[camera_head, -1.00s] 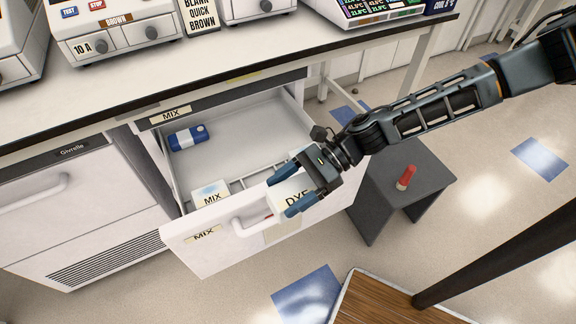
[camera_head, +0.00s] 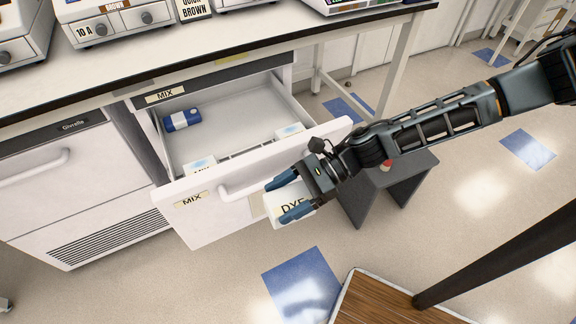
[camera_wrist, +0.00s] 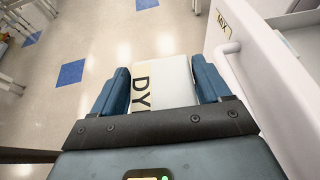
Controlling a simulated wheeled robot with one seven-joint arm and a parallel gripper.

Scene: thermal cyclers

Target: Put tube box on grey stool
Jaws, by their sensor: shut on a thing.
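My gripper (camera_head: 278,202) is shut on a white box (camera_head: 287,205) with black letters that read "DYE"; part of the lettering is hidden. The box is held in front of the open drawer's face, outside the drawer. In the wrist view the box (camera_wrist: 168,78) lies between the two blue fingers, beside the drawer front. The grey stool (camera_head: 415,163) stands on the floor to the right of the drawer, partly hidden behind my arm. No other thing clearly reads as a tube box.
The open drawer (camera_head: 225,200) marked "MIX" holds a blue-and-white item (camera_head: 183,119) and small white boxes (camera_head: 203,165). A red object (camera_head: 386,165) sits on the stool, mostly hidden by my arm. The bench (camera_head: 230,58) carries machines.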

